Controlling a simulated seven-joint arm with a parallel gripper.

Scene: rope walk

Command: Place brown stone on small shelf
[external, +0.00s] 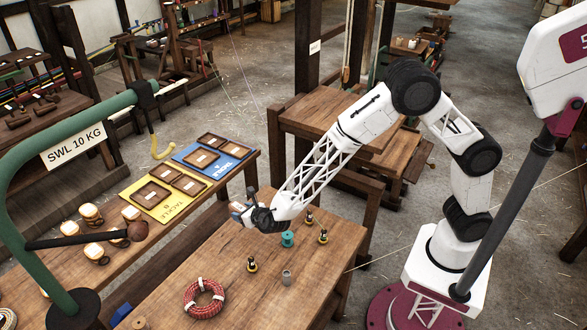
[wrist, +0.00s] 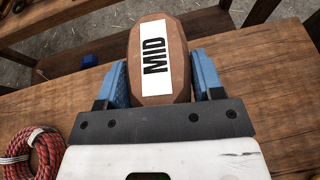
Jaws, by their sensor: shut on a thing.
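My gripper (wrist: 160,78) is shut on a brown block (wrist: 181,60) with chamfered corners and a white label reading MID. The blue fingers press on its two sides. In the external view my gripper (external: 249,212) holds it above the back left part of the wooden table, and the block is small and mostly hidden there.
A red rope coil (external: 204,299), a teal spool (external: 287,239), a grey cylinder (external: 286,277) and several small dark and yellow pieces stand on the table (external: 235,270). The left bench bears yellow (external: 150,208) and blue (external: 188,157) boards. A green pipe frame (external: 70,125) rises at left.

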